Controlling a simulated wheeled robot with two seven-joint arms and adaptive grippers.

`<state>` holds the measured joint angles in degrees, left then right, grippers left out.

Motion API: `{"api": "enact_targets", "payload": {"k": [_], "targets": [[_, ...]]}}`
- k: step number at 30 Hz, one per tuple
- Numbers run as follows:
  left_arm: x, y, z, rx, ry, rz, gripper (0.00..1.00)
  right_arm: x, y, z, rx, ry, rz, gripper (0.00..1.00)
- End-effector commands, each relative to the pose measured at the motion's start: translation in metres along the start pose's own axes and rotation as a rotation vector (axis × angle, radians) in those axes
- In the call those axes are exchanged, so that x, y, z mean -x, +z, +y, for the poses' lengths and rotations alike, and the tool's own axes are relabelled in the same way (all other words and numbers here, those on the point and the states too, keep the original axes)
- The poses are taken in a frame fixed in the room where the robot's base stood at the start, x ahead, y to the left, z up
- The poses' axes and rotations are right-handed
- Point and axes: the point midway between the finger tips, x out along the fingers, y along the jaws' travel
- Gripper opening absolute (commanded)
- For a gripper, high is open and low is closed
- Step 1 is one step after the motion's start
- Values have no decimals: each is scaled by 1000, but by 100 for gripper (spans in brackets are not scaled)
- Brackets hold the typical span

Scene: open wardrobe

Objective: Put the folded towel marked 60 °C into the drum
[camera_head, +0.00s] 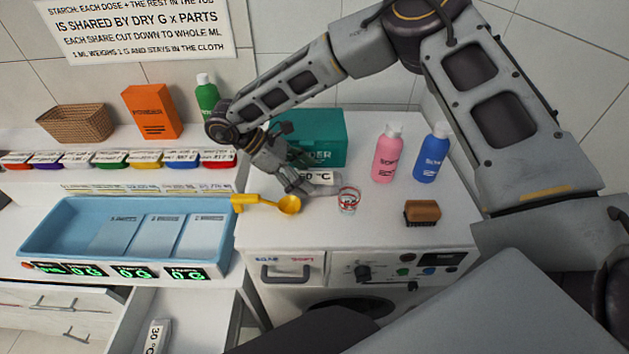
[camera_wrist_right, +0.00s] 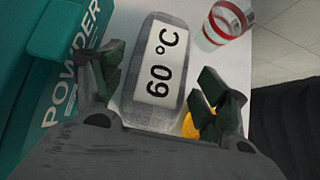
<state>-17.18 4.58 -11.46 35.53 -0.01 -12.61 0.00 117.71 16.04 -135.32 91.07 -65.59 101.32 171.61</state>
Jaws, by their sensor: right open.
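The folded grey towel with a white "60 °C" label (camera_head: 320,177) lies on the white machine top, in front of the teal powder box. It also shows in the right wrist view (camera_wrist_right: 172,25). My right gripper (camera_head: 304,184) is open at the towel; in the wrist view its fingers (camera_wrist_right: 163,92) stand on either side of the towel's near end, with no clear grip. The washing machine's round drum door (camera_head: 352,306) is low on the front, mostly hidden by my own body, so I cannot tell whether it is open. My left gripper is not in view.
Close to the towel are the powder box (camera_head: 318,132), a yellow scoop (camera_head: 289,204) and a red-rimmed glass (camera_head: 348,200). Pink (camera_head: 387,155) and blue (camera_head: 432,155) bottles and a brush (camera_head: 422,213) stand right. A "30 °C" towel (camera_head: 155,337) lies in an open drawer.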

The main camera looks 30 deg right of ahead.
Motion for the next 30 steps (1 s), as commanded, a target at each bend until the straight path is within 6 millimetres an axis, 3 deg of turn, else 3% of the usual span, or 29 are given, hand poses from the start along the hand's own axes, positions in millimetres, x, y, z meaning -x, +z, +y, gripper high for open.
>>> {"api": "enact_targets", "payload": {"k": [9, 23, 30], "targets": [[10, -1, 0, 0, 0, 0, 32, -24, 1, 0, 0, 0, 0, 74], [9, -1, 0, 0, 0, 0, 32, -25, 0, 0, -1, 0, 0, 74], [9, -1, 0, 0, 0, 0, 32, -25, 1, 0, -1, 0, 0, 45]]}}
